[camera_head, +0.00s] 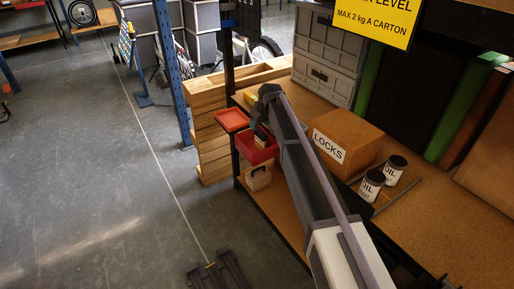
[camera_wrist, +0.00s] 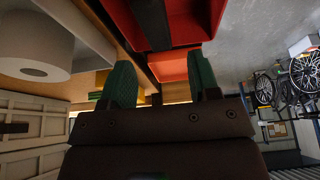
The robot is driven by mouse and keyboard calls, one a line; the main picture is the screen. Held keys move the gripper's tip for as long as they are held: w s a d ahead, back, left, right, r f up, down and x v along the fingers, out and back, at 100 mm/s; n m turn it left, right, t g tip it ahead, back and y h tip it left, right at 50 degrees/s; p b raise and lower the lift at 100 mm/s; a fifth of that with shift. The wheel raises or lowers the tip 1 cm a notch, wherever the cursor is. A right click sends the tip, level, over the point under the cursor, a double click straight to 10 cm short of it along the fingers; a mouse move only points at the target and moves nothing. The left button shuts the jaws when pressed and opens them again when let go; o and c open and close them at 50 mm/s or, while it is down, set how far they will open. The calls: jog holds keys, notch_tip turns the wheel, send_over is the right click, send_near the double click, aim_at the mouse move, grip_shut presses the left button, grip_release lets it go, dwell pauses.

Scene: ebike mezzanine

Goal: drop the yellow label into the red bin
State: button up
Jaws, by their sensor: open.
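The red bin (camera_head: 257,154) hangs at the left edge of the wooden bench in the head view. Red bin surfaces also fill the top middle of the wrist view (camera_wrist: 190,22). A small pale yellowish piece (camera_head: 260,142) shows at the bin's mouth; I cannot tell for sure whether it is the yellow label. Another small yellow thing (camera_head: 250,97) lies farther back on the bench, partly behind my arm. My gripper (camera_wrist: 162,82) has its green fingers apart, with nothing visible gripped between them. In the head view its tips are by the bin, partly hidden by the arm.
A shallow red tray (camera_head: 232,119) sits beside the bin. A cardboard LOCKS box (camera_head: 345,140) and two oil cans (camera_head: 372,185) stand right of my arm. Grey crates (camera_head: 325,60) are stacked behind. A white roll (camera_wrist: 38,45) is at the wrist view's left.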

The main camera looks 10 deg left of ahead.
jog(key=p+v, duration=0.9)
jog(key=v, duration=0.1)
jog(key=shift+r+p, duration=0.35)
jog(key=shift+s+d, duration=0.1)
jog(key=s+d+m+g+h, duration=0.1)
jog(key=s+d+m, duration=0.1)
jog(key=s+d, duration=0.5)
jog(key=s+d+m+g+h, duration=0.1)
jog(key=s+d+m, duration=0.2)
jog(key=s+d, duration=0.5)
jog(key=s+d+m+g, duration=0.1)
jog(key=s+d, duration=0.6)
jog(key=s, duration=1.5)
jog(key=shift+s+d+f+m+g+h, duration=0.2)
jog(key=shift+d+f+m+g+h, duration=0.15)
jog(key=shift+m, duration=0.55)
jog(key=shift+a, duration=0.1)
